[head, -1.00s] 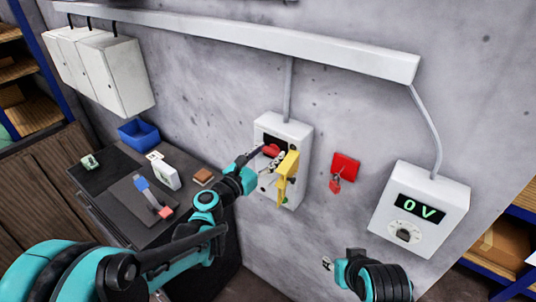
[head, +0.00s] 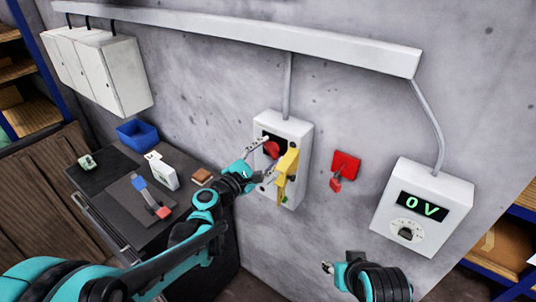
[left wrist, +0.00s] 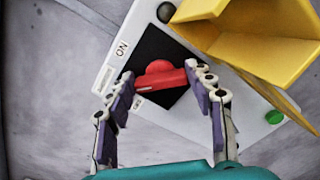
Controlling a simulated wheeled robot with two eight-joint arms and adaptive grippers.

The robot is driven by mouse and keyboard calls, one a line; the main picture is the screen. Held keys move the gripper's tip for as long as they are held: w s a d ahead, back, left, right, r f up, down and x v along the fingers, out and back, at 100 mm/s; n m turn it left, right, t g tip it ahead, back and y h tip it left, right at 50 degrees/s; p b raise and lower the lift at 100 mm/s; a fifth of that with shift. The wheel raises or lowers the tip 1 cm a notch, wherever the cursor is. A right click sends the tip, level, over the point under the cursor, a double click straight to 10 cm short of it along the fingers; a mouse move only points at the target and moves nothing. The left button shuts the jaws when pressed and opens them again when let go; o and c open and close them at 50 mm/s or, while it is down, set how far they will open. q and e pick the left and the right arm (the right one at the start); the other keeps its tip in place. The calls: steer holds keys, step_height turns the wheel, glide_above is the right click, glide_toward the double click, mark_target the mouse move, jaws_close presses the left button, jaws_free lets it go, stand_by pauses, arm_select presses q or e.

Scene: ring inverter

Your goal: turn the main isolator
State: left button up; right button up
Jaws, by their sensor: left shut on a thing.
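The main isolator is a pale grey box (head: 296,128) on the wall, with a red rotary handle (head: 271,148) on a black plate. In the left wrist view the red handle (left wrist: 160,78) lies crosswise between my fingers, with an "ON" mark beside the plate. My left gripper (head: 267,153) is shut on the handle, one finger at each end; it also shows in the left wrist view (left wrist: 163,98). A yellow flap (head: 288,172) stands out from the box beside the fingers. My right gripper (head: 330,268) is low in front of the wall, away from the isolator; its jaw opening is unclear.
A red padlock on a red plate (head: 345,165) hangs right of the isolator. A grey meter box (head: 428,190) farther right reads "0 V". A dark bench (head: 115,200) at left holds a blue bin (head: 138,134) and small items.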

arm_select(q)
steer(key=m, duration=0.4)
steer(key=shift+f+m+b, duration=0.15)
steer(key=shift+m+b, duration=0.2)
steer(key=shift+m, duration=0.05)
steer(key=shift+s+d+f+m+b, duration=0.1)
steer(key=shift+m+b, duration=0.2)
steer(key=shift+m, duration=1.9)
steer(key=o, duration=1.2)
steer(key=shift+c, duration=0.2)
steer(key=v, duration=1.2)
